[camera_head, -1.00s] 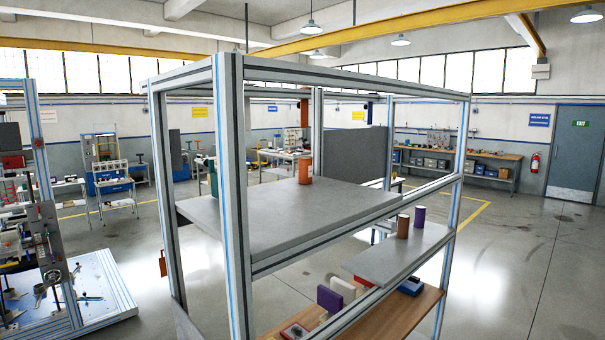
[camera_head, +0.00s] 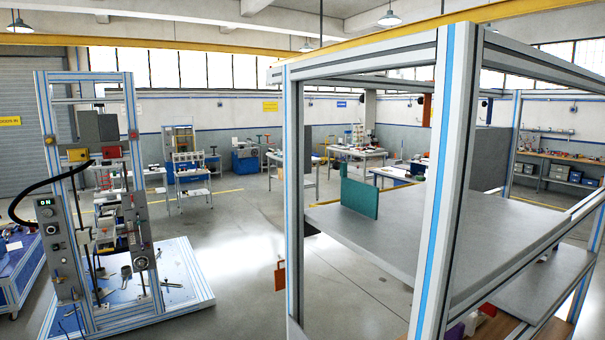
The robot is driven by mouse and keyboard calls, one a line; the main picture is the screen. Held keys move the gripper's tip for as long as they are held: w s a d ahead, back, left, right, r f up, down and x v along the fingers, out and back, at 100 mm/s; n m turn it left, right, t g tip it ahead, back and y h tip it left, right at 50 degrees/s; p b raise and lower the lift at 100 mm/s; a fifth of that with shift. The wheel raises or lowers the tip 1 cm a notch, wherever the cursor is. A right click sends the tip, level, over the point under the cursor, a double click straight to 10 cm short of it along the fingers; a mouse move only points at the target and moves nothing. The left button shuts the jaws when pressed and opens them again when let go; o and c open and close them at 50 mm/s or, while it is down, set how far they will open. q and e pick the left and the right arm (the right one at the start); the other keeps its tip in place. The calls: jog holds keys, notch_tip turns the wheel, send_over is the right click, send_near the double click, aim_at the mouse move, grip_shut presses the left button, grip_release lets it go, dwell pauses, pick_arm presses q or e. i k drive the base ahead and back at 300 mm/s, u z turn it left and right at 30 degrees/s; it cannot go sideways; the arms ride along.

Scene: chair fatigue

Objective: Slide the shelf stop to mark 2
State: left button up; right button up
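A shelf unit of aluminium profile (camera_head: 436,200) with blue strips fills the right of the head view. Its grey upper shelf (camera_head: 400,235) carries an upright green plate (camera_head: 360,198) near the left end. A small orange tag-like piece (camera_head: 280,274) hangs at the unit's left post. I cannot tell which part is the shelf stop, and no mark 2 is readable. Part of the shelf is hidden behind the near post. Neither of my grippers shows.
A test rig (camera_head: 95,200) with a control box (camera_head: 50,225) stands on a base plate (camera_head: 190,285) at the left. Open floor (camera_head: 245,250) lies between rig and shelf unit. A lower grey shelf (camera_head: 540,290) shows at the right. Workbenches stand farther back.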

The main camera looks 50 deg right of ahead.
aim_at(362, 198)
jog(key=i, duration=1.4)
jog(key=z, duration=0.75)
jog(key=i, duration=1.55)
jog(key=z, duration=3.35)
